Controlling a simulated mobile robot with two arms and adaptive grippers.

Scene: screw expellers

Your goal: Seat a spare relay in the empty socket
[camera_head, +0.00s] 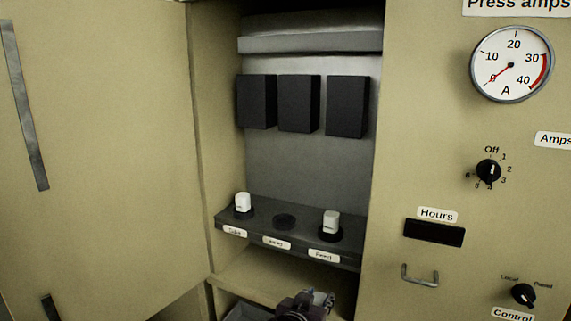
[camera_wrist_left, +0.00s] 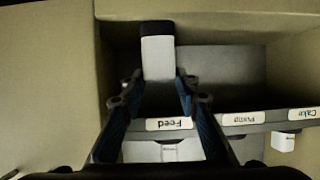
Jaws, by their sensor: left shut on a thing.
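My left gripper (camera_head: 318,298) is at the bottom of the head view, low in front of the cabinet recess and below the socket shelf (camera_head: 352,262). In the left wrist view its fingers (camera_wrist_left: 158,80) are shut on a white relay with a dark end (camera_wrist_left: 158,55). The head view does not clearly show this relay. The empty socket (camera_head: 284,221) is a dark round in the middle, above the Pump label (camera_head: 277,242). White relays stand in the Cake socket (camera_head: 243,202) and the Feed socket (camera_head: 331,221). My right gripper is not in view.
Several black boxes (camera_head: 298,103) hang on the recess back wall above the shelf. A grey bin (camera_head: 240,312) shows partly at the lower left of the recess. The right panel carries a gauge (camera_head: 511,64), a knob (camera_head: 488,171) and a protruding handle (camera_head: 420,279).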

